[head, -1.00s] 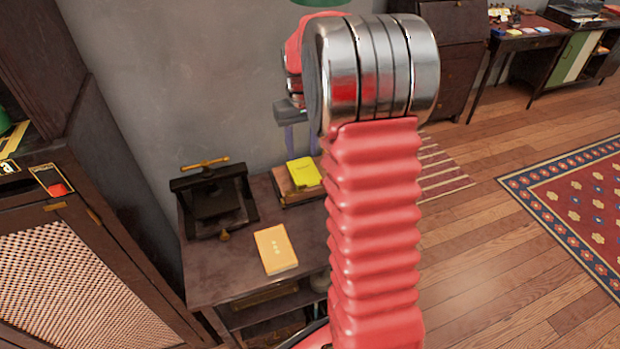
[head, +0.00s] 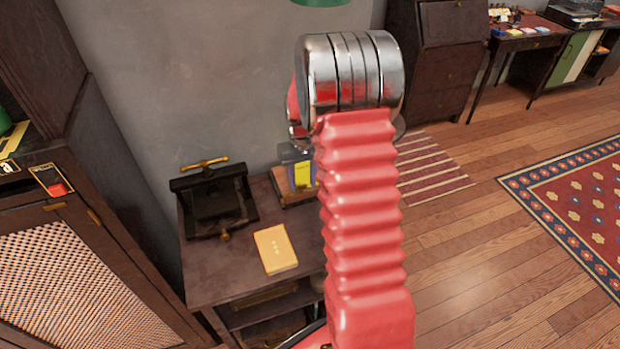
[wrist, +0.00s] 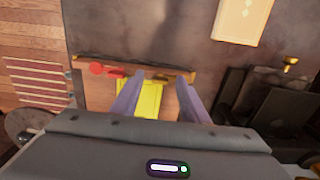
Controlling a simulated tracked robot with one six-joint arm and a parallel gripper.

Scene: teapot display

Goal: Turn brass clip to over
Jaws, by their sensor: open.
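A wooden stand with a yellow pad (wrist: 140,98) on it lies below my gripper (wrist: 160,80) in the wrist view. A small brassy bar (wrist: 174,79) by the stand's edge, near the fingertips, may be the brass clip; it is too small to be sure. My gripper is open, its two pale fingers apart over the pad, with nothing between them. I cannot tell whether they touch anything. In the head view the yellow pad (head: 303,174) is partly hidden behind my gripper and arm.
An orange-yellow book (head: 275,249) lies on the dark table (head: 220,272). A black press (head: 215,205) with a brass handle (head: 205,163) stands at the table's left. A cabinet (head: 60,270) is at far left. The wall is behind; open floor lies right.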

